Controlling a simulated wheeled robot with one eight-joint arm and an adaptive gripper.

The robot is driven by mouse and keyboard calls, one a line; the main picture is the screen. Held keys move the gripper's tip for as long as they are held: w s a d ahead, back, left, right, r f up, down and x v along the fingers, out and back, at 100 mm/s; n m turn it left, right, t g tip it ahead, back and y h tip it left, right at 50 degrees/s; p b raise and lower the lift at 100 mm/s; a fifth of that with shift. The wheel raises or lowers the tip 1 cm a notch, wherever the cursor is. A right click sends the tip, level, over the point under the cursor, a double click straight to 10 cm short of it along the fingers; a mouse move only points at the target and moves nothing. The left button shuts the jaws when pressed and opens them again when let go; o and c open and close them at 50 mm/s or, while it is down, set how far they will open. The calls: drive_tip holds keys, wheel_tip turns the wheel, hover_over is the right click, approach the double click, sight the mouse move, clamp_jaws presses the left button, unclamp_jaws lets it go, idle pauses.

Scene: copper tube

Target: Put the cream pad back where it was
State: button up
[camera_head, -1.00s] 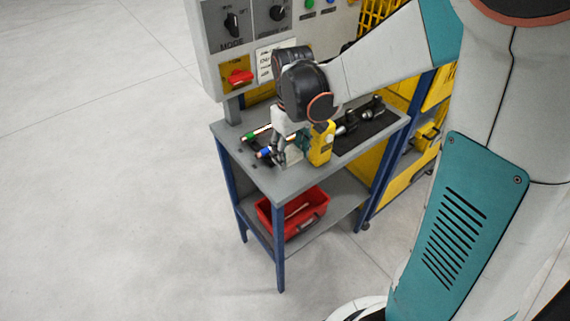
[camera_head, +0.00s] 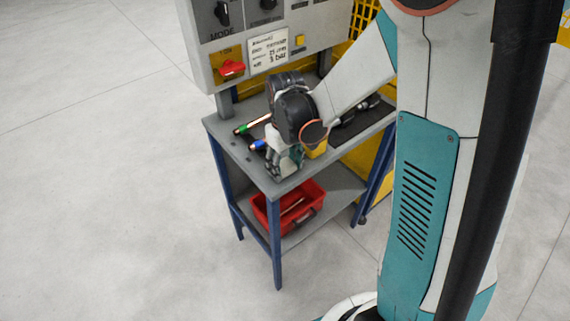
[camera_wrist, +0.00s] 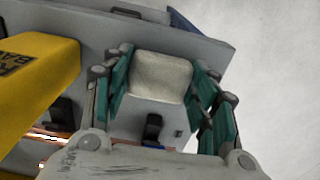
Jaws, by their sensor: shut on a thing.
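The cream pad (camera_wrist: 160,77) is a pale, rounded square block held between the teal fingers of my gripper (camera_wrist: 162,84) in the wrist view. The fingers press on its two sides. In the head view my gripper (camera_head: 286,164) points down over the front part of the grey table (camera_head: 239,160), near its front corner. The pad cannot be made out there. I cannot tell whether the pad touches the table top or hangs just above it.
A yellow device (camera_wrist: 35,85) stands close on the left in the wrist view. Green- and blue-marked tools (camera_head: 256,145) lie behind my gripper. A dark mat (camera_head: 366,122) is at the right. A red bin (camera_head: 290,208) sits on the lower shelf. A control panel (camera_head: 270,40) rises behind.

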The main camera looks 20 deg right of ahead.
sight(285, 166)
drive_tip(key=shift+f, duration=0.2)
drive_tip(key=o, duration=1)
drive_tip(key=shift+o, duration=0.2)
drive_tip(key=shift+r, duration=0.2)
wheel_tip(285, 166, up, 12)
drive_tip(key=p, duration=0.4)
drive_tip(key=s+r+m+t, duration=0.3)
drive_tip(key=s+r+t, duration=0.4)
drive_tip(key=s, duration=0.7)
drive_tip(key=shift+s+r+m, duration=0.3)
drive_tip(key=shift+s+r, duration=0.1)
drive_tip(key=shift+r, duration=0.8)
